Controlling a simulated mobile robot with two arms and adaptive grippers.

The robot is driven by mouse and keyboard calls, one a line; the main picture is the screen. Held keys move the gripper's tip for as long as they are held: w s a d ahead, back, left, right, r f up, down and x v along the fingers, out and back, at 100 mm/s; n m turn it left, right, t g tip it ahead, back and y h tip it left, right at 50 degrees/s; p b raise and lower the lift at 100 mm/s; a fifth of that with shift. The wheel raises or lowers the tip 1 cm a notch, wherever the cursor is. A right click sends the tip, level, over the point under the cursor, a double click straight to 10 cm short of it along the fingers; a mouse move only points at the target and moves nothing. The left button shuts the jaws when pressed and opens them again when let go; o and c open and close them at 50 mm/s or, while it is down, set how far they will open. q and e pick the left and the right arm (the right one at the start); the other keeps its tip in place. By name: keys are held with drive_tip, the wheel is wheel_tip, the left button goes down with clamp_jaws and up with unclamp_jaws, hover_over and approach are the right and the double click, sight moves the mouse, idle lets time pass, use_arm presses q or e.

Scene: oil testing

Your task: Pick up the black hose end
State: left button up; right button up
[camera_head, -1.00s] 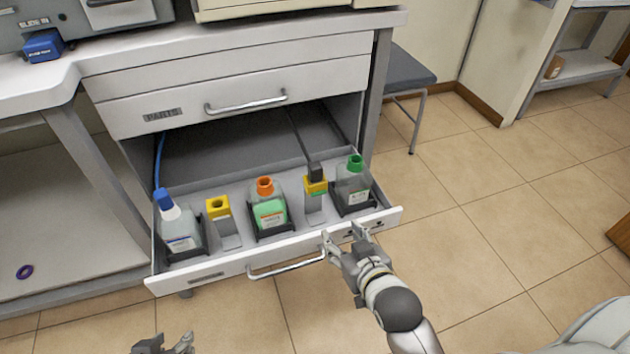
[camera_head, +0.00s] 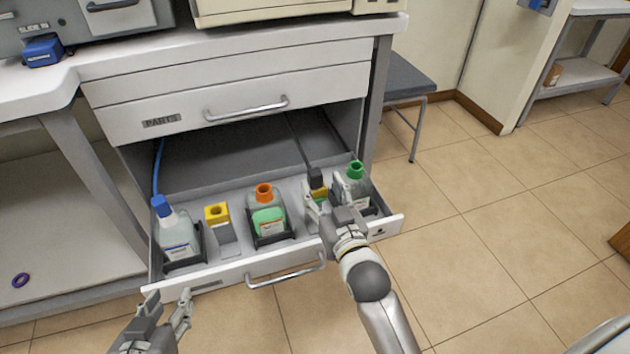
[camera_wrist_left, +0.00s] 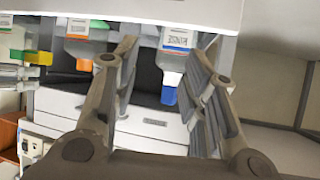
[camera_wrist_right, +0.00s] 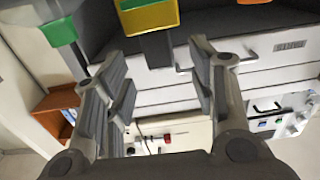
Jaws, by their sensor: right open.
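The black hose end (camera_head: 316,178) sits upright in the top of a yellow-topped holder (camera_head: 319,193) inside the open drawer, with its black hose running back into the cabinet. In the right wrist view, the dark hose end (camera_wrist_right: 156,48) shows below the yellow holder, between my finger lines. My right gripper (camera_head: 328,207) is open and empty, just in front of the holder and partly hiding it. My left gripper (camera_head: 160,318) is open and empty, low in front of the drawer's left side.
The drawer (camera_head: 215,276) also holds a blue-capped bottle (camera_head: 178,232), an empty yellow-topped holder (camera_head: 219,225), an orange-topped bottle (camera_head: 266,215) and a green-capped bottle (camera_head: 356,180) close to my right gripper. The closed drawer (camera_head: 245,95) overhangs behind. Floor (camera_head: 490,250) at right is clear.

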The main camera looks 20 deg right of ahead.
sight(317, 179)
drive_tip(key=w+b, duration=0.1)
drive_tip(key=w, duration=0.3)
drive_tip(key=shift+w+a+r+b, duration=0.1)
drive_tip(key=shift+w+r+b, duration=0.05)
drive_tip(key=shift+w+b, duration=0.2)
drive_tip(key=shift+w, duration=0.3)
use_arm(q)
drive_tip(key=w+d+r+t+h, duration=0.1)
drive_tip(key=w+d+r+t, duration=0.1)
drive_tip(key=r, duration=0.5)
drive_tip(key=shift+w+t, duration=0.75)
drive_tip(key=shift+t, duration=0.45)
use_arm(e)
drive_tip(key=shift+c, duration=0.3)
drive_tip(key=c, duration=1)
drive_tip(key=shift+r, duration=0.15)
drive_tip(key=shift+c, duration=0.2)
